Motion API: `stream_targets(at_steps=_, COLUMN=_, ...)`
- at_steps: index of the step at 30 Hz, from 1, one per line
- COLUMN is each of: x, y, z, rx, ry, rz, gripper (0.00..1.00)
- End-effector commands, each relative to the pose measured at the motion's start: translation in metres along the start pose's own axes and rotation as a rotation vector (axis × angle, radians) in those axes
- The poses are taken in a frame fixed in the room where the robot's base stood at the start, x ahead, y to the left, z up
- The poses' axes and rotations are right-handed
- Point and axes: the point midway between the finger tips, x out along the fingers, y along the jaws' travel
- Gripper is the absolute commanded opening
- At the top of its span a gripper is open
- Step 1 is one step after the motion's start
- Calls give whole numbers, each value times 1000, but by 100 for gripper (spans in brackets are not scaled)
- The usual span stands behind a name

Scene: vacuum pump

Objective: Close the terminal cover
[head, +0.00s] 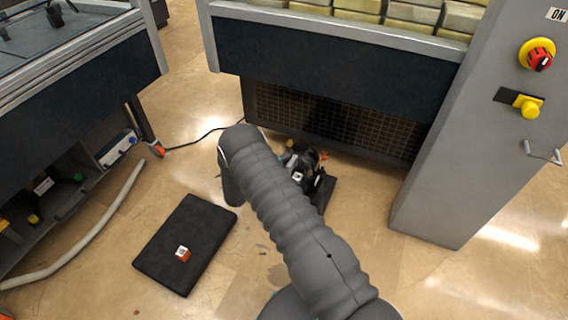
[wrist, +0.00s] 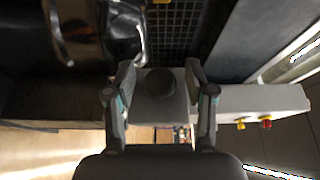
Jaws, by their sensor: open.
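The dark vacuum pump (head: 325,158) sits on the floor in front of the mesh grille in the head view, partly hidden by my arm. In the wrist view, a black body with shiny metal parts (wrist: 75,30) fills the upper left. My gripper (wrist: 161,72) is open, its two fingers spread. A grey piece with a dark round spot (wrist: 178,104) shows between the fingers; I cannot tell whether it is the terminal cover or whether the fingers touch it. The cover's position is not clear. My gripper is hidden in the head view.
A black mat (head: 165,238) with a small orange-and-white item (head: 183,253) lies on the floor at left. A grey cabinet (head: 460,130) with red and yellow knobs stands at right. A dark cable (head: 195,141) runs left from the pump area. Floor around the mat is mostly clear.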

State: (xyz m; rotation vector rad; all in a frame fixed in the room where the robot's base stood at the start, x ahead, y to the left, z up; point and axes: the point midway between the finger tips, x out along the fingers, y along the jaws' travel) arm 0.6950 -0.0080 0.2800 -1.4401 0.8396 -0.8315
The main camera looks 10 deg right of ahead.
Motion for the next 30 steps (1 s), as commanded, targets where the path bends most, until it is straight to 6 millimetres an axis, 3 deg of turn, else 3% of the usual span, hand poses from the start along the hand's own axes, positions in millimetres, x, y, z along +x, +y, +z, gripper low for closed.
stream_targets(at_steps=1, x=0, y=0, z=0, rx=0, ry=0, rz=0, gripper=49)
stream_targets(at_steps=7, x=0, y=0, z=0, rx=0, ry=0, rz=0, gripper=0)
stream_targets(at_steps=20, x=1, y=-2, z=-2, rx=62, ry=0, rz=26, gripper=0)
stream_targets(at_steps=30, x=5, y=-6, z=-12, rx=301, ry=0, rz=125, gripper=0)
